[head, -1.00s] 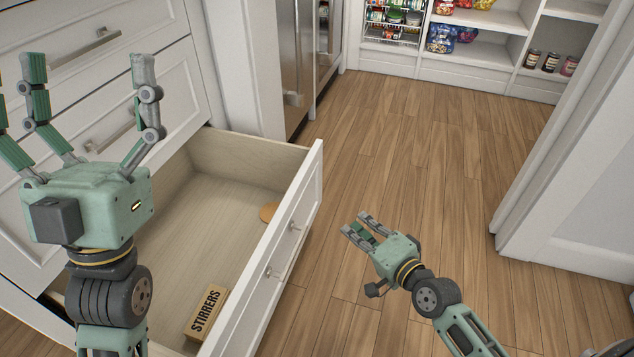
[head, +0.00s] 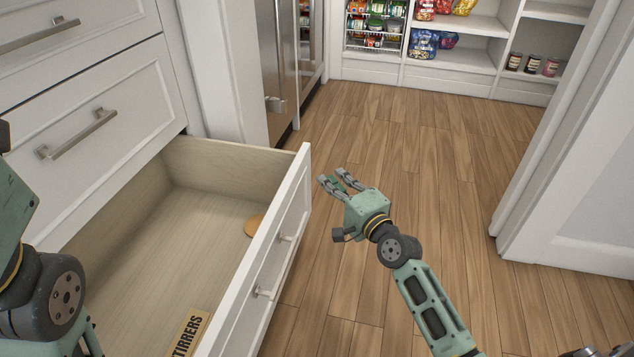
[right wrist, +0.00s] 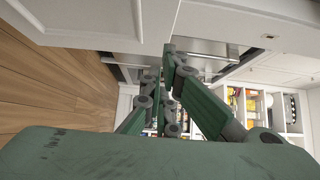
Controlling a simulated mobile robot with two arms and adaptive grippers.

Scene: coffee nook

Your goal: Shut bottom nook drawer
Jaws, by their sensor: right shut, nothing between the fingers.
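The bottom nook drawer (head: 262,258) is pulled far out from the white cabinet, its front panel facing right with a metal handle (head: 272,268). Inside it lie a box marked STIRRERS (head: 188,335) and a round tan disc (head: 254,227), partly hidden by the front panel. My right gripper (head: 334,182) is shut and empty, just right of the drawer front and apart from it in the head view. Its fingers (right wrist: 170,95) also show in the right wrist view. My left arm is at the left edge of the head view; its fingers are out of frame.
A closed drawer (head: 100,140) with a bar handle sits above the open one. Steel appliance doors (head: 280,70) stand behind. Shelves with snacks and jars (head: 460,55) are at the back. A white door panel (head: 575,190) is at right. The wood floor (head: 420,140) between is clear.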

